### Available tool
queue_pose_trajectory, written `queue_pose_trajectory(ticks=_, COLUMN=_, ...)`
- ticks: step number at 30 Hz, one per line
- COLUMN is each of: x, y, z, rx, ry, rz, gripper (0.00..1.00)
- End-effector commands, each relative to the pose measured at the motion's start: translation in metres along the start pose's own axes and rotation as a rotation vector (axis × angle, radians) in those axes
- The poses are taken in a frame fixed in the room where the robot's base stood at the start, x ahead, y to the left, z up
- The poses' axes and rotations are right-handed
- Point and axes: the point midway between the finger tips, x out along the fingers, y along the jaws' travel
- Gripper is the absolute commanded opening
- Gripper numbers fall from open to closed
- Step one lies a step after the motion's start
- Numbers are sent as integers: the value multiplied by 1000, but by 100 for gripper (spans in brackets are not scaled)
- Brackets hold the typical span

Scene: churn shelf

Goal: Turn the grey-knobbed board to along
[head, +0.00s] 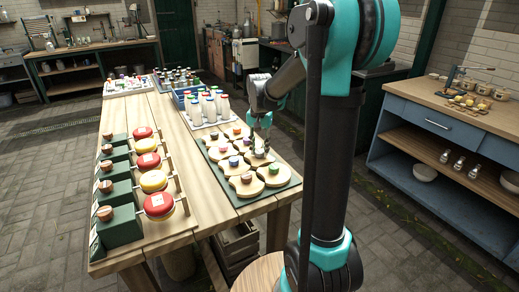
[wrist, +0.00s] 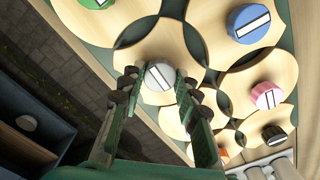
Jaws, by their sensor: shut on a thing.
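The grey knob (wrist: 158,76) sits on a pale, scalloped wooden board (wrist: 152,42) in the wrist view. A white bar mark on its top runs slantwise, from upper left to lower right. My gripper (wrist: 162,82) has its two green fingers on either side of this knob, shut on it. The fingers hide part of the board. In the head view my gripper (head: 260,138) reaches down to the far right side of the green tray (head: 246,199) of boards; the grey knob is hard to make out there.
Neighbouring boards fit closely around, with a blue knob (wrist: 248,23), a pink knob (wrist: 266,96), a dark knob (wrist: 273,132) and a green knob (wrist: 97,3). White-bodied bottles (head: 211,107) stand just behind the tray. Red and yellow discs (head: 158,204) on green stands line the table's left side.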

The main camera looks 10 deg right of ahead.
Motion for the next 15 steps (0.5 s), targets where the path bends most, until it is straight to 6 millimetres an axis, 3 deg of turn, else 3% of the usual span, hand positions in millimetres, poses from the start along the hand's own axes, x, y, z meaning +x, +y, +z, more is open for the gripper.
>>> queue_pose_trajectory(ticks=12, x=0, y=0, z=0, rx=6, ry=0, rz=0, gripper=3)
queue_pose_trajectory(ticks=13, x=0, y=0, z=0, rx=6, ry=0, rz=0, gripper=35)
queue_pose_trajectory(ticks=15, x=0, y=0, z=0, rx=6, ry=0, rz=0, gripper=44)
